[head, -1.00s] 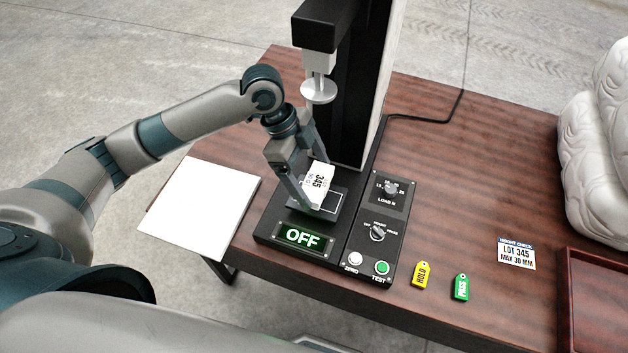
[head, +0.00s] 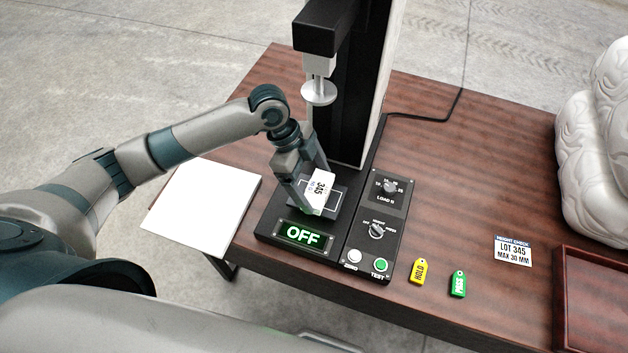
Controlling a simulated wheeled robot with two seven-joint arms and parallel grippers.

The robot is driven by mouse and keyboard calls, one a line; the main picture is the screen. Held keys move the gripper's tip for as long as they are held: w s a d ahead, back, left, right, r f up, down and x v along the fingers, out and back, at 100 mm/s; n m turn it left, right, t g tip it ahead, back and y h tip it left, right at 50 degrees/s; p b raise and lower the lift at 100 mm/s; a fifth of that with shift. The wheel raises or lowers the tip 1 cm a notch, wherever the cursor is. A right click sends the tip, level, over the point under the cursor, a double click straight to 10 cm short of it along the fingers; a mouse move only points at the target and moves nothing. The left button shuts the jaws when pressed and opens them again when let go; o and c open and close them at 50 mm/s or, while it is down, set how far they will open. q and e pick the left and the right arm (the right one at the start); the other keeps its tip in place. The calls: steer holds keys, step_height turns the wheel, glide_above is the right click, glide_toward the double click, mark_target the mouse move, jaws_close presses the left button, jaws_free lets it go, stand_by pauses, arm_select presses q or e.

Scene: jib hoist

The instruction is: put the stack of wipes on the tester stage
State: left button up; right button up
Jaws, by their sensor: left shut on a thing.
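The stack of wipes (head: 320,190) is a small white block with a printed label reading 345. My left gripper (head: 312,198) is shut on it, fingers pointing down, right at the tester stage (head: 334,207), a dark plate with a pale outline on the tester's base. The stack looks slightly tilted. I cannot tell whether its underside touches the stage, as a finger and the stack hide part of it. The round presser (head: 319,92) of the tester hangs above and behind. My right gripper is not in view.
The tester's display (head: 301,235) reads OFF; knobs and ZERO and TEST buttons (head: 381,265) sit to the right. A white sheet (head: 203,207) lies left. A yellow HOLD tag (head: 419,272), green PASS tag (head: 458,284), lot card (head: 513,251) and brown tray (head: 590,256) are right.

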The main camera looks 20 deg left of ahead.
arm_select(q)
steer(key=shift+f, duration=0.1)
steer(key=o, duration=1)
steer(key=b+v, duration=0.2)
steer(key=v, duration=1)
